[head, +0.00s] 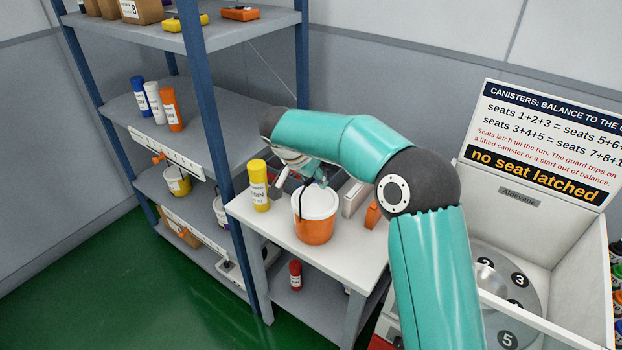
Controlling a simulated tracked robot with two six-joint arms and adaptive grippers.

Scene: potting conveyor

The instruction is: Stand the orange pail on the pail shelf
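The orange pail (315,231) has a white upper part and stands upright on a white side table. A dark handle or strap rises at its left side toward my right gripper (303,180). That gripper is just above the pail's rim, partly covered by my own arm. I cannot tell whether its fingers are closed on the handle. A rack level (148,184) at the left holds a yellow-and-white pail (178,182) and a second pale pail (219,211), partly behind a blue post. No other level shows pails. My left gripper is not in view.
A yellow canister (259,186) stands left of the pail, close to it. A blue rack post (215,130) stands between table and shelves. Blue, white and orange canisters (172,110) are one level higher. A red canister (295,275) is under the table. A white machine (540,240) is at right.

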